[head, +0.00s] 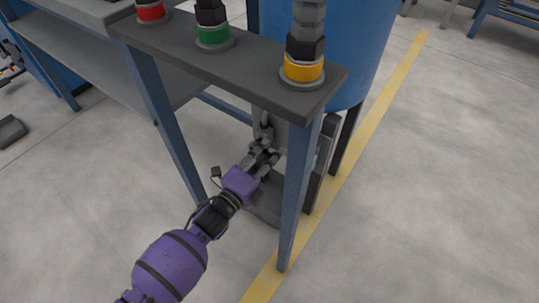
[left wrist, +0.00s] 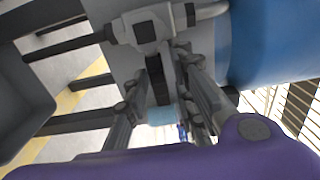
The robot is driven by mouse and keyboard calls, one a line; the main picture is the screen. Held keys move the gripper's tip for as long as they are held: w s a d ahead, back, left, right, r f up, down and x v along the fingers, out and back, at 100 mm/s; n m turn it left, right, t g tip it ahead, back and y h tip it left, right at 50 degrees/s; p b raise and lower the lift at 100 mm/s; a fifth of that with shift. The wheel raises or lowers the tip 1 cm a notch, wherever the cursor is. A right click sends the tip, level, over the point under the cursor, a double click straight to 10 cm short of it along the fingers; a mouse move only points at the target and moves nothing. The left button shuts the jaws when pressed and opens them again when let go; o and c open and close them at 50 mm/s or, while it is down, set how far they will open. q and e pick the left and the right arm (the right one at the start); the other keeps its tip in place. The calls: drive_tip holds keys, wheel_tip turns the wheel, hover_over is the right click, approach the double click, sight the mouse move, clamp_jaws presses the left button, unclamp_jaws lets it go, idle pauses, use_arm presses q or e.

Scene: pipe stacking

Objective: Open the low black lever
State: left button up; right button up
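My left gripper (head: 264,152), on a purple arm, reaches in under the small table beside the blue tank. Its dark fingers are at a grey valve fitting, which shows best in the left wrist view (left wrist: 148,28). In that view my left gripper (left wrist: 168,85) has its fingers spread apart, pointing at the fitting. A black bar, apparently the low black lever (left wrist: 157,83), hangs below the fitting between the fingers. I cannot tell whether a finger touches it. In the head view the lever is hidden or too small to make out. My right gripper is not in view.
The dark tabletop (head: 215,58) with red, green and yellow ringed fittings stands above the gripper. A blue table leg (head: 294,205) is close on the gripper's right. The blue tank (head: 345,50) stands behind. Grey floor (head: 430,180) is clear to the right of the yellow line.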

use_arm(q)
clamp_jaws()
